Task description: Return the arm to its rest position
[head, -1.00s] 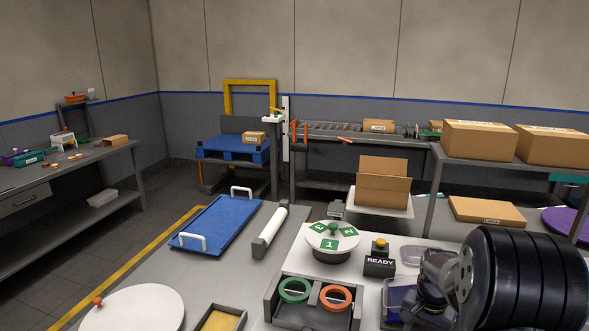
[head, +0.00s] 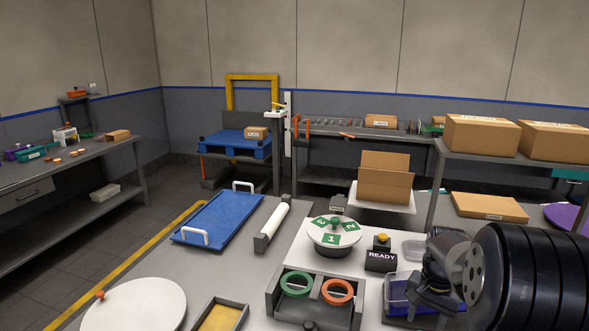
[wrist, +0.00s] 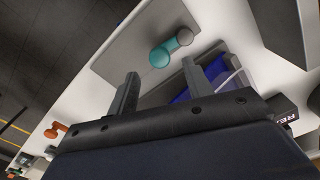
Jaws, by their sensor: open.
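My arm (head: 530,275), with black ribbed segments, fills the lower right of the head view. Its dark wrist end hangs over the right part of the worktop, beside the blue bin (head: 399,291). In the wrist view my gripper (wrist: 162,76) has its two grey fingers spread apart with nothing between them. A blue object shows behind the right finger. I cannot tell how high the gripper is above the worktop.
A READY button box (head: 381,261), a numbered white turntable (head: 334,231) and a holder with green (head: 296,284) and orange rings (head: 337,291) stand close left of the arm. A blue tray (head: 216,218) lies further left. Cardboard boxes (head: 481,134) sit on the back right shelf.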

